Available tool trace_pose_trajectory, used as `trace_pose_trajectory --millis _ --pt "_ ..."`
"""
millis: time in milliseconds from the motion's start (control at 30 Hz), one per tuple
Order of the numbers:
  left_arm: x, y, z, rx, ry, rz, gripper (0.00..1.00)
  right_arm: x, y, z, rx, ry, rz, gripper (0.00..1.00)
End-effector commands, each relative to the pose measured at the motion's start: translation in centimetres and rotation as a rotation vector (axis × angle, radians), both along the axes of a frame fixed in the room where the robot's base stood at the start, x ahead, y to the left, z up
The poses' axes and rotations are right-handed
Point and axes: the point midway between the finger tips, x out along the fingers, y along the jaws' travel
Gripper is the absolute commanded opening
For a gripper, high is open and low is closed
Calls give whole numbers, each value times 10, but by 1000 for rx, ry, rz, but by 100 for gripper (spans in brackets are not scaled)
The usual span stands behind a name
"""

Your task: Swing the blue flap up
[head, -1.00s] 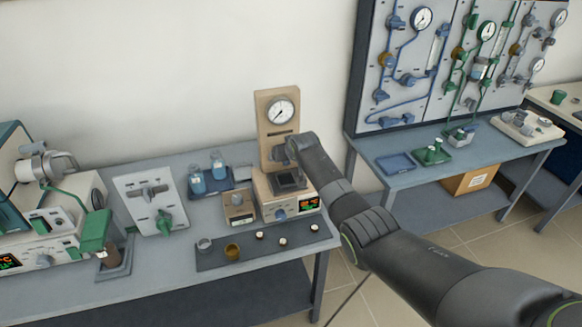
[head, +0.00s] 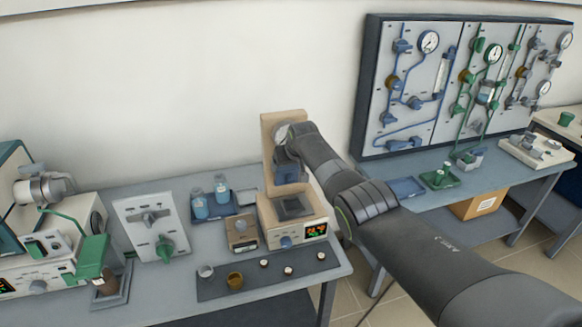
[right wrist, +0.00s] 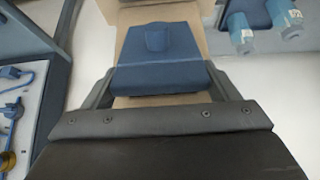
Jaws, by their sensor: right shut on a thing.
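The blue flap (right wrist: 160,60) fills the space between the two fingers of my right gripper in the right wrist view, against a beige upright panel. My right gripper (right wrist: 163,82) is shut on it. In the head view, the right gripper (head: 286,157) is in front of the beige panel (head: 269,130) at the back of a small beige device (head: 268,232). A little blue of the flap (head: 287,174) shows below the gripper there. My left gripper is not in view.
Blue-capped bottles (head: 199,204) stand in a tray left of the device. A dark mat (head: 215,290) with small cups lies in front. A white panel with a green knob (head: 165,246) stands further left. A pipe board (head: 400,130) stands behind the right table.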

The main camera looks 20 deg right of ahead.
Motion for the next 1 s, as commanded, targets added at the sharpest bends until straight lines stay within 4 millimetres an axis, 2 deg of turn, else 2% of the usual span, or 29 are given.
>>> trace_pose_trajectory --millis 33,667,700,833,1000 --pt "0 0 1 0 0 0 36 4 0 8 0 -20 2 40" --pt "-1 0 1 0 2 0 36 4 0 10 0 -21 2 41" --pt "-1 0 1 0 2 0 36 5 0 10 0 -21 2 84" --pt "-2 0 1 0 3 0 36 4 0 8 -1 -17 2 100" --pt "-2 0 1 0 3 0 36 3 0 6 -1 -12 2 100"
